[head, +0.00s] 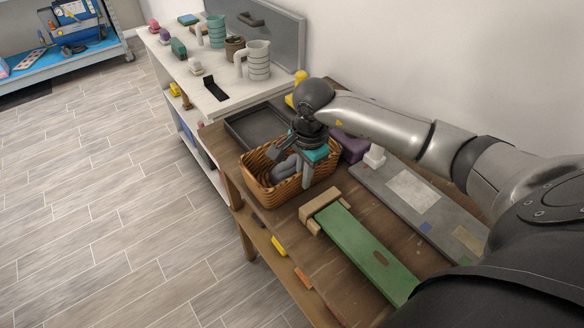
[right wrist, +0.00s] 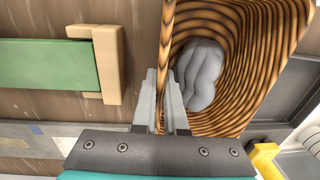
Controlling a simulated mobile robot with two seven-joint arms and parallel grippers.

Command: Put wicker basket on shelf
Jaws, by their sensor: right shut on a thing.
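My right gripper (head: 306,180) reaches down at the basket's right side. In the right wrist view its two fingers (right wrist: 168,105) are shut on the rim of the basket (right wrist: 250,60), one finger on each side of the wall. The grey thing (right wrist: 201,75) lies apart from the fingers. Whether the basket is lifted off the table cannot be told. My left gripper is not in view.
A dark tray (head: 262,122) lies just behind the basket. A green board with a wooden end (head: 365,248) and a grey board (head: 400,190) lie to the right. A white shelf unit (head: 205,105) with jugs and cups stands behind. A blue-shelved rack (head: 62,56) stands far left, across open floor.

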